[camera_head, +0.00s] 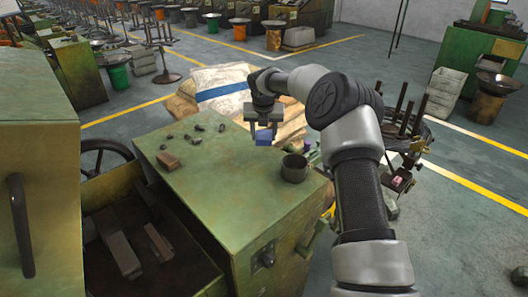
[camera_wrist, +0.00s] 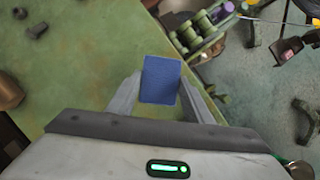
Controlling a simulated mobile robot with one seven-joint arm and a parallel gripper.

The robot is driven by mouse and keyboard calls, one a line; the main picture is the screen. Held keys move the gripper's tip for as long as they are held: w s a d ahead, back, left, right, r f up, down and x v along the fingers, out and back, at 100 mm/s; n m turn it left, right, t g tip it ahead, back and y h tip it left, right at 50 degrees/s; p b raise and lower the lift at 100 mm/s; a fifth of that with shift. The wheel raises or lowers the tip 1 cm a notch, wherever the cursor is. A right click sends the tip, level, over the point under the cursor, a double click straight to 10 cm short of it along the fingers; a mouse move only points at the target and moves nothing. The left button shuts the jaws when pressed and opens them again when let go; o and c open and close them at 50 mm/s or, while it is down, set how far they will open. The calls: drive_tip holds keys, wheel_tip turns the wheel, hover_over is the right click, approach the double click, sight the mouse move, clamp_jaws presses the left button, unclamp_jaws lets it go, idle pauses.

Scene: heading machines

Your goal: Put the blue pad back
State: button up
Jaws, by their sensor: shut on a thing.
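The blue pad (camera_head: 264,137) is a small blue block held in my gripper (camera_head: 264,128) above the far edge of the green machine top (camera_head: 215,185). In the wrist view the blue pad (camera_wrist: 161,80) sits between the two grey fingers of my gripper (camera_wrist: 160,95), with its broad face toward the camera. The fingers are shut on its sides. The pad appears apart from the surface below, though its exact height is hard to tell. Its place of return cannot be told for certain from these views.
A dark cup (camera_head: 294,168) stands at the right of the green top. An open drawer (camera_head: 190,262) with loose bars is at lower left. Sacks (camera_head: 222,88) lie behind.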

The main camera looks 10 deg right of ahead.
sight(264, 157)
drive_tip(key=shift+f, duration=3.25)
drive_tip(key=shift+f, duration=0.1)
drive_tip(key=o, duration=1)
drive_tip(key=v, duration=1.2)
